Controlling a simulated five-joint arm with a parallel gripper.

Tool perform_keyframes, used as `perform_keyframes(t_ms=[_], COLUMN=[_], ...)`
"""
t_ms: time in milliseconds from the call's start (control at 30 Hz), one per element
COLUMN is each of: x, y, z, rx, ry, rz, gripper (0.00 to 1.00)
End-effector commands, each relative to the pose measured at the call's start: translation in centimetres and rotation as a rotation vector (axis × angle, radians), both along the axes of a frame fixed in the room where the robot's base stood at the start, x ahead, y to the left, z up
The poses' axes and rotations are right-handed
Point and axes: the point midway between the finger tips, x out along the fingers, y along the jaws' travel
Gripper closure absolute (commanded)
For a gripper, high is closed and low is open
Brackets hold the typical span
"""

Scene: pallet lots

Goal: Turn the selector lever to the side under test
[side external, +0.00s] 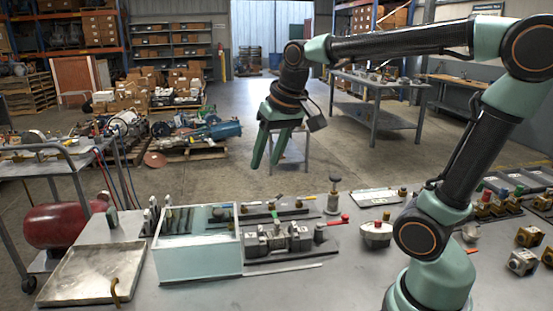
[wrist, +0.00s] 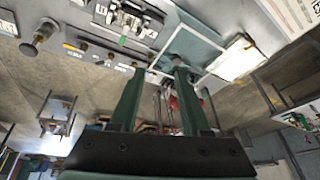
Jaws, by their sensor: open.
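My gripper (side external: 263,166) hangs high above the back of the bench, its two green fingers pointing down and apart with nothing between them. In the wrist view the open fingers (wrist: 160,72) reach toward the bench edge. A grey metal valve block (side external: 280,238) sits on a plate on the bench, right of a clear tank (side external: 198,262). A red-tipped lever (side external: 336,221) stands at the block's right end. The block shows upside down in the wrist view (wrist: 128,18). I cannot tell which lever is the selector or which side is under test. My gripper is well clear of the block.
A metal tray (side external: 92,274) lies at the bench's left. A post with a round top (side external: 334,195) stands behind the block. A round fitting with a red handle (side external: 376,233) is to the right. Brass fittings (side external: 523,260) lie far right. The front middle of the bench is clear.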

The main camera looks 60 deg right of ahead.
Motion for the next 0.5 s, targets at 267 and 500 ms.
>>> perform_keyframes(t_ms=[267, 500], x=[6.6, 11.0], y=[-6.1, -12.2], z=[0.3, -2.1], rx=[0.092, 0.161], ry=[0.099, 0.174], rz=[-0.339, -0.632], gripper=[0.53, 0.53])
